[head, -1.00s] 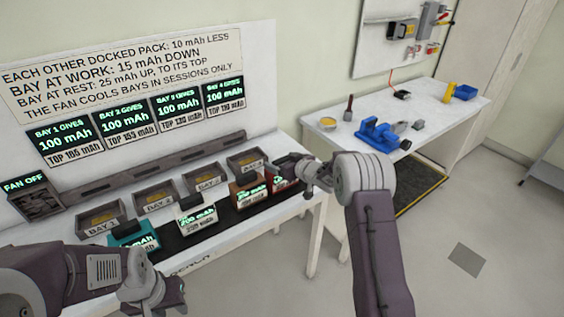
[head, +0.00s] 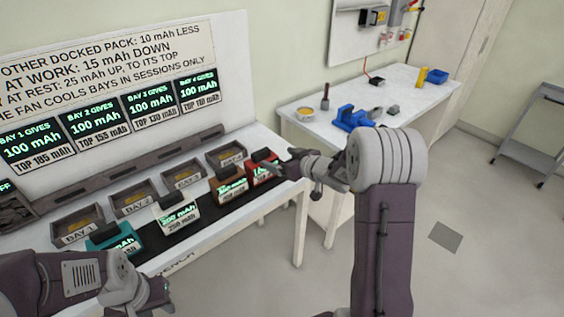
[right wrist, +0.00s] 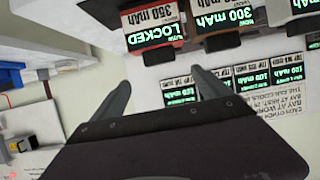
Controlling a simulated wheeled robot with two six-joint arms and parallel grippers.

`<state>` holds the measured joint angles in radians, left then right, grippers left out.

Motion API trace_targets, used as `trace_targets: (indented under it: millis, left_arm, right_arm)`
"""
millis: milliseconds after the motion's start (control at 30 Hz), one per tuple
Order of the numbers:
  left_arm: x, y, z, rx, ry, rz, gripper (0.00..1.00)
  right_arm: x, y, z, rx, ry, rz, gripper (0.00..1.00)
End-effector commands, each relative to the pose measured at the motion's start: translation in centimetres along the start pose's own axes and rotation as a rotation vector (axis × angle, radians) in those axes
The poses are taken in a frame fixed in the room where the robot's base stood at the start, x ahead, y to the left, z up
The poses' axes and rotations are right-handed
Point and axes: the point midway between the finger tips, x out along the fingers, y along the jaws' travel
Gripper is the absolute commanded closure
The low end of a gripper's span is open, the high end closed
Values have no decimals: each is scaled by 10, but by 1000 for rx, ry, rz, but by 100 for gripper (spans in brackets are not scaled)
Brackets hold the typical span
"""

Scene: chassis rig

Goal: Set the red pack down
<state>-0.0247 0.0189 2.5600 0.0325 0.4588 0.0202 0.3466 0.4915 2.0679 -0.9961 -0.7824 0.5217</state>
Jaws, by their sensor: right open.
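The red pack (head: 264,171) stands at the right end of the row, on the dark strip at the table's front. In the right wrist view the red pack (right wrist: 152,22) reads 350 mAh and LOCKED, upside down. My right gripper (head: 284,164) is just right of it in the head view. In the right wrist view my right gripper (right wrist: 160,85) has its fingers apart with nothing between them, and the pack lies beyond the fingertips. My left gripper (head: 160,292) is at the lower left, in front of the teal pack; its jaw opening is unclear.
Brown (head: 229,185), white (head: 176,213) and teal packs (head: 114,240) stand along the dark strip (head: 203,222). Behind them are bays, including bay 1 (head: 76,228), with no packs in them. A second table (head: 395,99) holds a blue vise (head: 352,118).

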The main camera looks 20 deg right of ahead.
Motion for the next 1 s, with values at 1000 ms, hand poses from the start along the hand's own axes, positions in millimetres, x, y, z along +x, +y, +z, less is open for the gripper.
trace_targets:
  millis: [1000]
  left_arm:
    - [-8, 0, -1, 0, 0, 0, 64]
  right_arm:
    - [-207, -144, 188, 325, -1062, 214, 13]
